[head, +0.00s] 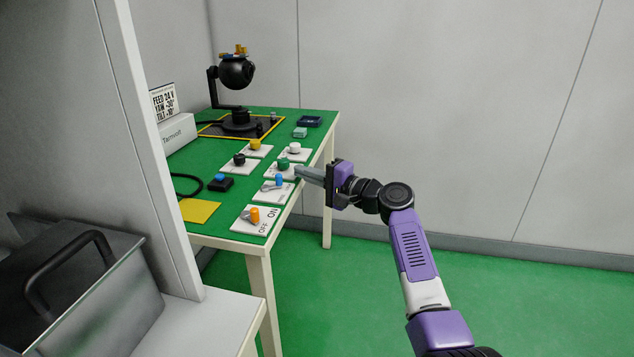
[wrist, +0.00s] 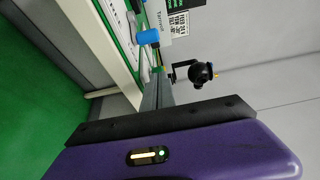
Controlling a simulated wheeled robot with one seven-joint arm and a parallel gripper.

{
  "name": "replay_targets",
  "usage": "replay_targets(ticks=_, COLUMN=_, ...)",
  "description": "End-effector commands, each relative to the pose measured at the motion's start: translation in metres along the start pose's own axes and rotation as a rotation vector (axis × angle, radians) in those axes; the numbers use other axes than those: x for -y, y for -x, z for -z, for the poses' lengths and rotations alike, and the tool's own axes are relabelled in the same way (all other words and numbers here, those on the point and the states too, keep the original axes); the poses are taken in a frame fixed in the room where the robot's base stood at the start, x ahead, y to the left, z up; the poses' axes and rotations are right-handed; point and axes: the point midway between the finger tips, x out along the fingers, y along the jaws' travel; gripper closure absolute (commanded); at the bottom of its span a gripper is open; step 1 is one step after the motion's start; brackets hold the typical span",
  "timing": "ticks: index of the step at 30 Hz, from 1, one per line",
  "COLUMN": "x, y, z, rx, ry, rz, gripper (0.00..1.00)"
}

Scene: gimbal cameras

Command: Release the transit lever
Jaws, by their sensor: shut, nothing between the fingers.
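A black gimbal camera (head: 237,72) stands on a dark, yellow-edged plate at the far end of the green-topped table. Small orange and yellow parts (head: 241,49) sit on its top; I cannot tell whether one is the transit lever. The gimbal camera also shows small in the wrist view (wrist: 200,73). My gripper (head: 299,171) is shut and empty at the table's right edge, close to the panels with the blue knob (head: 279,179) and green knob (head: 283,162). The blue knob appears beyond the fingers in the wrist view (wrist: 148,37).
An orange switch (head: 255,214) marked OFF and ON is on the near panel. Other knobs, a blue-topped black box (head: 221,180), a yellow sheet (head: 199,211), a Tarnvolt box (head: 176,133) and a sign (head: 164,103) share the table. A wall panel stands at left; the right floor is clear.

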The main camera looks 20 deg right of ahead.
Motion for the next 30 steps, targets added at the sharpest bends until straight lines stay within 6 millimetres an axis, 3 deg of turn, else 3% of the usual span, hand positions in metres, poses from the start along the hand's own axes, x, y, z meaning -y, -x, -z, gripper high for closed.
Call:
replay_targets(ticks=7, x=-0.001, y=-0.028, z=-0.001, rx=0.0, ry=0.001, rz=0.0, gripper=1.0)
replay_targets(ticks=21, x=0.0, y=-0.014, z=-0.034, rx=0.0, ry=0.001, rz=-0.001, gripper=1.0)
replay_targets(ticks=30, x=0.0, y=-0.013, z=-0.038, rx=0.0, ry=0.0, rz=0.0, gripper=1.0)
